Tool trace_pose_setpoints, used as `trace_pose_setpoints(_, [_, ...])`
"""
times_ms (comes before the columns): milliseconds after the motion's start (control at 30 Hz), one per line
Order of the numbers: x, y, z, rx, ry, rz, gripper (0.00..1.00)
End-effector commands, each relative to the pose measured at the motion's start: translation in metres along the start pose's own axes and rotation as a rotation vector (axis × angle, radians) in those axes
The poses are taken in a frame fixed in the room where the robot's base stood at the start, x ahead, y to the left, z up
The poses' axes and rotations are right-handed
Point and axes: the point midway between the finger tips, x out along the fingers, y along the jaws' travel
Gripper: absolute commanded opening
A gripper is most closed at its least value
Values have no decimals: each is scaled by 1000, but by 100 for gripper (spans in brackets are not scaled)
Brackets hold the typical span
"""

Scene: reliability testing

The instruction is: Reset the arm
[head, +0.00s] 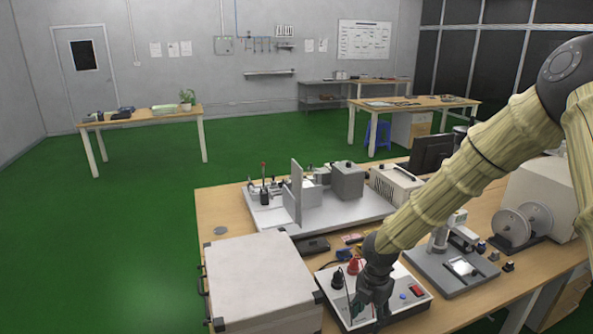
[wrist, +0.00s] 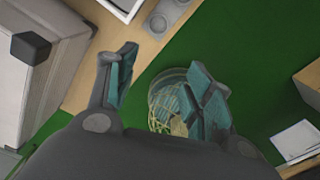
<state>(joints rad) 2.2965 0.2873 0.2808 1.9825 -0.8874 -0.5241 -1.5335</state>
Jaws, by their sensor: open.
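My arm (head: 470,165) comes in from the right in the head view, wrapped in a tan sleeve. My gripper (head: 368,308) hangs low in front of the white control box (head: 418,308) and hides part of it. In the wrist view my gripper (wrist: 162,75) has its two teal-padded fingers spread apart. Nothing is held between them. Past the fingers are the wooden table edge (wrist: 150,48) and green floor.
A large pale case (head: 260,280) stands left of the control box and also shows in the wrist view (wrist: 45,75). Test equipment (head: 320,207) fills the table behind. A wire basket (wrist: 168,105) shows below, partly behind the right finger. Green floor (head: 120,250) is clear at left.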

Motion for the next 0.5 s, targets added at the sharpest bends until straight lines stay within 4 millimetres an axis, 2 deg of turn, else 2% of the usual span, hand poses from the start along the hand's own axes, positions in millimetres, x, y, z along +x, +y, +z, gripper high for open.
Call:
trace_pose_setpoints(67, [3, -1, -2, 7, 4, 0, 52])
trace_pose_setpoints(267, [31, -13, -22, 128, 54, 5, 52])
trace_pose_setpoints(500, [72, -30, -55, 324, 126, 6, 52])
